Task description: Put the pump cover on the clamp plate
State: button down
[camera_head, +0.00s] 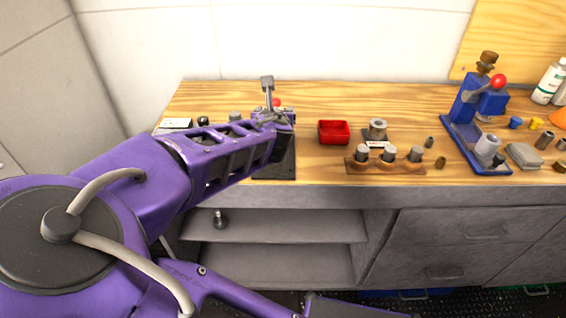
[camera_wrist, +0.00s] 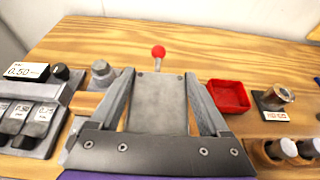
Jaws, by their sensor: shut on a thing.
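My gripper (camera_head: 274,122) is over the bench toward its left part; it also shows in the wrist view (camera_wrist: 159,78). Its two grey fingers are shut on a flat grey plate (camera_wrist: 158,104), which looks like the pump cover. The cover fills the space between the fingers. A dark plate (camera_head: 275,168), which looks like the clamp plate, lies near the bench's front edge below my gripper. My arm hides part of it. A red knob (camera_wrist: 158,51) on a short lever stands beyond the cover. I cannot tell whether cover and plate touch.
A red tray (camera_wrist: 229,96) is right of my gripper. Further right are a labelled metal part (camera_head: 377,130), a wooden rack (camera_head: 386,166) with several plugs and a blue press (camera_head: 467,130). A grey device (camera_wrist: 35,115) stands at left. Bare wood (camera_head: 333,98) lies behind the tray.

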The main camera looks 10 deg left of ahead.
jog(key=shift+s, duration=0.4)
notch_tip(320, 180, down, 10)
jog(key=b, duration=0.2)
jog(key=shift+s+b, duration=0.1)
jog(key=shift+b, duration=0.25)
grip_release()
jog(key=shift+f, duration=0.1)
